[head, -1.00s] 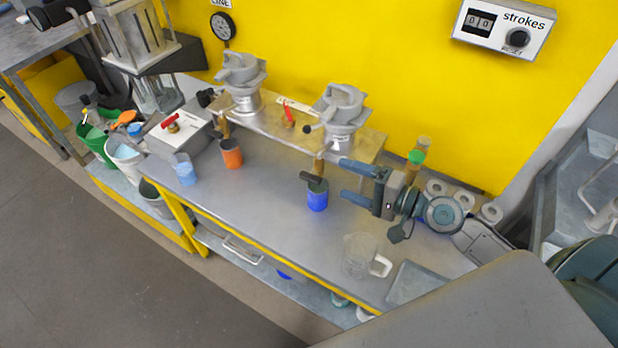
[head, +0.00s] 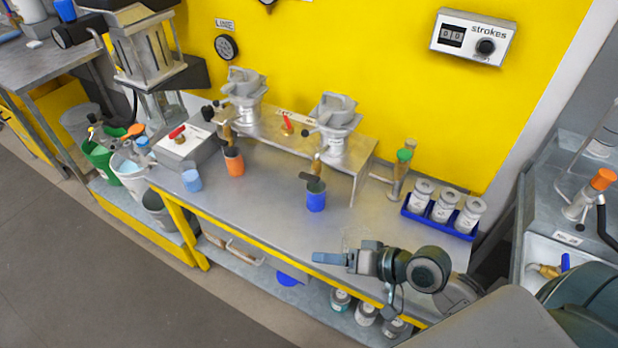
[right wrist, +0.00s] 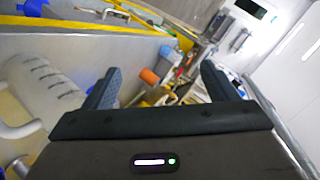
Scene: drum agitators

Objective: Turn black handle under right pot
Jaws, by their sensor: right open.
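The right pot (head: 336,118) is grey metal and stands on the raised metal shelf at the back of the bench. Below it, a black handle (head: 309,179) sits on a brass-coloured outlet, just above a blue cup (head: 316,198). My right gripper (head: 318,258) is in front of and below the blue cup, near the bench's front edge, apart from the handle. In the right wrist view its two fingers (right wrist: 160,72) are spread with nothing between them. My left gripper is not in view.
The left pot (head: 243,95) has an orange cup (head: 234,162) below it. A light-blue cup (head: 191,180) stands farther left. White jars sit in a blue tray (head: 465,231) at the right. A clear jug (right wrist: 45,88) is left of my fingers in the wrist view.

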